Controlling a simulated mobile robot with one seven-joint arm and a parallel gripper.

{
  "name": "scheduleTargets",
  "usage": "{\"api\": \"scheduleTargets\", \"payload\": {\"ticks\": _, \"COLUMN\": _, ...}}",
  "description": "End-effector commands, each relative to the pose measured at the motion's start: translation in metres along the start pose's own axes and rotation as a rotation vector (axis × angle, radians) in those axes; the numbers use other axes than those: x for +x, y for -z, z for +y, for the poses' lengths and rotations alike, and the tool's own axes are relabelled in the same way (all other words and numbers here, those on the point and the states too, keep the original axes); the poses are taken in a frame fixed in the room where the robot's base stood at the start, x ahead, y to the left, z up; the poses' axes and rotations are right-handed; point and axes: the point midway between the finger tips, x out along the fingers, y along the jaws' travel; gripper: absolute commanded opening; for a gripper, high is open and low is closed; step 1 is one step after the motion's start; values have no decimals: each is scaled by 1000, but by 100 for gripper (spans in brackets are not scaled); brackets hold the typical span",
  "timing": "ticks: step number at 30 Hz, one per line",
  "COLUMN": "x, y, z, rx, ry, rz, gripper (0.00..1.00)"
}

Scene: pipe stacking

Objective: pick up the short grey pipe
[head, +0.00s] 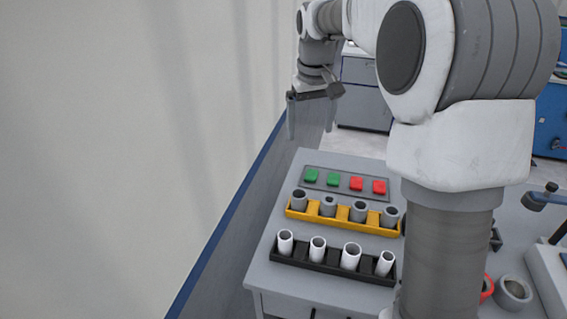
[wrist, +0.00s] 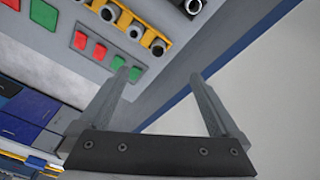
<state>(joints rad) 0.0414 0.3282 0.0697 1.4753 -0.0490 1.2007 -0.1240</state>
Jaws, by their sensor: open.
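Several short grey pipes stand upright in a yellow holder (head: 345,219) on the table; one grey pipe (head: 299,201) is at its left end and another grey pipe (head: 389,217) at its right end. In the wrist view, grey pipes (wrist: 135,32) show at the top, along the yellow holder (wrist: 124,21). I cannot tell which one the task means. My gripper (head: 310,128) is high beyond the table's far left corner, apart from the pipes. In the wrist view, my gripper (wrist: 158,77) has its fingers wide apart with nothing between them.
A black holder (head: 318,268) with several white pipes (head: 285,242) stands nearer than the yellow one. A panel (head: 345,190) with green and red buttons lies behind. A thick grey ring (head: 513,292) is at the right. A wall (head: 120,140) runs along the left.

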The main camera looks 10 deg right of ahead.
Motion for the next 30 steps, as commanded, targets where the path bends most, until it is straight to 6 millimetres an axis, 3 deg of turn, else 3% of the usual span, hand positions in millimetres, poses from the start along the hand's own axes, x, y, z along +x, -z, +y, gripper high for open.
{"api": "scheduleTargets", "payload": {"ticks": 1, "x": 24, "y": 10, "z": 2, "rx": -6, "ry": 5, "rz": -19, "gripper": 98}}
{"api": "scheduleTargets", "payload": {"ticks": 9, "x": 108, "y": 52, "z": 9, "rx": -32, "ry": 30, "rz": -95, "gripper": 98}}
{"api": "scheduleTargets", "payload": {"ticks": 13, "x": 136, "y": 63, "z": 12, "rx": -39, "ry": 39, "rz": -118, "gripper": 98}}
{"api": "scheduleTargets", "payload": {"ticks": 18, "x": 154, "y": 68, "z": 14, "rx": -42, "ry": 45, "rz": -132, "gripper": 98}}
{"api": "scheduleTargets", "payload": {"ticks": 23, "x": 177, "y": 65, "z": 13, "rx": -43, "ry": 46, "rz": -137, "gripper": 98}}
{"api": "scheduleTargets", "payload": {"ticks": 30, "x": 229, "y": 58, "z": 10, "rx": -42, "ry": 46, "rz": -137, "gripper": 98}}
